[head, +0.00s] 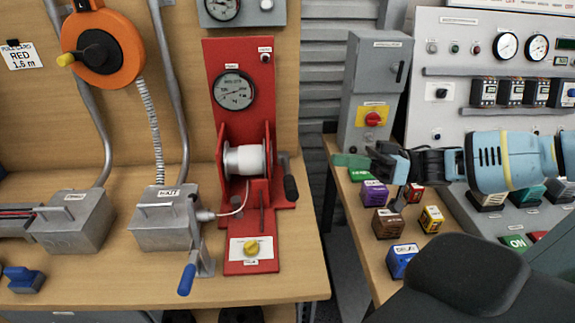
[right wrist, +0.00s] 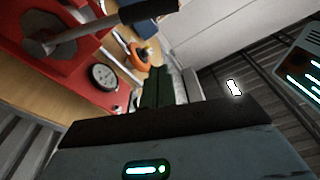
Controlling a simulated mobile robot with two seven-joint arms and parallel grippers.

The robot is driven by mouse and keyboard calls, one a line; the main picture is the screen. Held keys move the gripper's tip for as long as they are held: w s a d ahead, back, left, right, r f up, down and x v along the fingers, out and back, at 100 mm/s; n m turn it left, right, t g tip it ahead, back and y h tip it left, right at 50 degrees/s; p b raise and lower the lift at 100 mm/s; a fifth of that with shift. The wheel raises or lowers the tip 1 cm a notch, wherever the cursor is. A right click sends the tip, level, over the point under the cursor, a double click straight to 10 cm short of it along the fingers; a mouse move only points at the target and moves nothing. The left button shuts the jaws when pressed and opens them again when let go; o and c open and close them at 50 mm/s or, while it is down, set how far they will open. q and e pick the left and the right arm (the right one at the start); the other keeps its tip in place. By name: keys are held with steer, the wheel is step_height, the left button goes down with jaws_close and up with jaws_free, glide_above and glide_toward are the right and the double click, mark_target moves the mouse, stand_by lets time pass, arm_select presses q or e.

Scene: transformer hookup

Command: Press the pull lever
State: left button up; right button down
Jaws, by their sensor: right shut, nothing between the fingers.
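The lever with a black grip (head: 290,187) sits on the right side of the red stand (head: 229,60), beside the white spool (head: 245,160). I take it as the pull lever; its label is too small to read. Its grip hangs downward. In the right wrist view the black grip (right wrist: 148,11) crosses the top edge on a metal arm from a hub on the red stand. My right gripper (head: 342,160) is right of the lever, apart from it, with its green fingers together and empty. The fingers also show in the right wrist view (right wrist: 156,93). My left gripper is not in view.
A grey box with a red-yellow switch (head: 373,118) stands behind my right gripper. Several small coloured blocks, including a blue one (head: 402,261), lie on the right table. A blue-handled crank (head: 187,278) is left of the red stand. A gap separates the two tables.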

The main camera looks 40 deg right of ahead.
steer(key=r, duration=0.1)
glide_above(287, 174)
steer(key=s+a, duration=0.1)
steer(key=s, duration=0.3)
steer(key=shift+r+b, duration=0.2)
steer(key=shift+b, duration=0.2)
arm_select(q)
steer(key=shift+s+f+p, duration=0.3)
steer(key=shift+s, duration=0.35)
arm_select(e)
steer(key=f, duration=0.1)
steer(key=s+f, duration=0.1)
steer(key=f, duration=0.1)
steer(key=shift+s+f, duration=0.3)
steer(key=shift+f, duration=0.05)
